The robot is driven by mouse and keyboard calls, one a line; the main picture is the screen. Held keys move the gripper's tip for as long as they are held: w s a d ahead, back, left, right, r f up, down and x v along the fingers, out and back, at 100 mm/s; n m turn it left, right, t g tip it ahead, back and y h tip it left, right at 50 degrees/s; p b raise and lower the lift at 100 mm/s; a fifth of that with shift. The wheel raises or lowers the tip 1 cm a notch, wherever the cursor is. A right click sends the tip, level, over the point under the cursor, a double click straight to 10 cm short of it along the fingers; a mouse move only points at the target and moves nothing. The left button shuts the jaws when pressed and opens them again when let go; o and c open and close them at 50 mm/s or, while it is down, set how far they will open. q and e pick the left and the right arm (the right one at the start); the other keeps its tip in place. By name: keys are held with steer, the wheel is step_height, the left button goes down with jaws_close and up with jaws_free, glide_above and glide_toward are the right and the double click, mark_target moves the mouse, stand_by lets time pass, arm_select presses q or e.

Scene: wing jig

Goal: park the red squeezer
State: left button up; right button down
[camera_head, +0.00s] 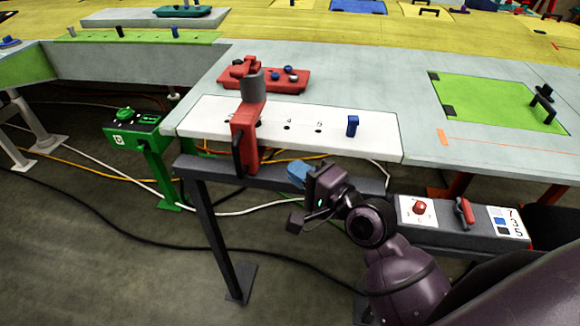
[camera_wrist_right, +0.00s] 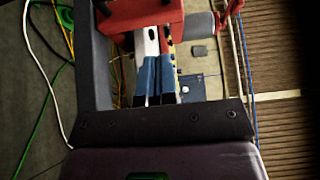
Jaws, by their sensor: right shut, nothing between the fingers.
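The red squeezer (camera_head: 245,135) is a red clamp-like body with a grey cylinder on top. It stands upright at the front edge of the white strip (camera_head: 350,147), with its lower part hanging in front of that edge. In the right wrist view the squeezer (camera_wrist_right: 150,12) shows at the top, beyond my fingertips. My right gripper (camera_head: 297,173) is to the right of the squeezer and lower, apart from it in the head view. Its blue fingers (camera_wrist_right: 156,78) are shut together and empty. My left gripper is not in view.
A grey rail (camera_head: 270,177) runs below the table's front edge. A box with a red knob and red lever (camera_head: 463,211) sits right of my arm. A blue peg (camera_head: 352,125) stands on the white strip. A red tray (camera_head: 290,79) lies behind. Cables cross the floor.

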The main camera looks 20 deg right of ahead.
mark_target(249, 153)
steer(key=shift+w+a+p, duration=0.2)
steer(key=shift+w+a, duration=0.95)
steer(key=shift+w, duration=0.35)
steer(key=shift+w+a+p, duration=0.2)
steer(key=shift+w+a, duration=0.9)
steer(key=shift+w, duration=0.4)
steer(key=shift+w+a+p, duration=0.2)
steer(key=shift+w+a, duration=0.95)
steer(key=shift+w, duration=0.35)
steer(key=shift+w, duration=0.1)
